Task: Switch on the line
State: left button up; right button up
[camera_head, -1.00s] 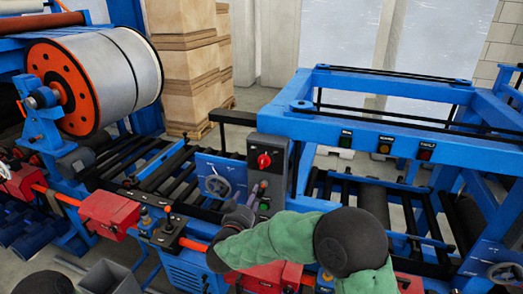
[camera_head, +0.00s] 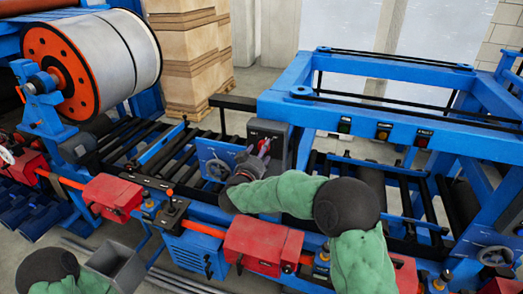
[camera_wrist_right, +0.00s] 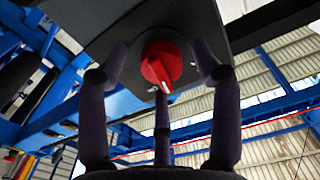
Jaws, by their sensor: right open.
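The dark control box (camera_head: 268,139) stands on the line's near side, with a red rotary knob (camera_head: 264,146) on its face. In the right wrist view the red knob (camera_wrist_right: 158,64) has a white pointer mark slanting down and slightly right. My right gripper (camera_head: 257,158) is at the box front in the head view. In the right wrist view its open fingers (camera_wrist_right: 160,72) stand around the knob, one on each side and one below; I cannot tell whether they touch it. My left gripper is out of view; part of my left arm shows at the bottom left.
A blue handwheel panel (camera_head: 217,162) is left of the box. A blue frame (camera_head: 375,122) with small lamps or buttons stands at right. Red housings (camera_head: 262,246) and a roller conveyor line the machine. A large orange-rimmed roll (camera_head: 95,75) and stacked cartons (camera_head: 187,55) are behind.

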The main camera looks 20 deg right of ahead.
jog(key=shift+w+d, duration=0.2)
jog(key=shift+w, duration=0.05)
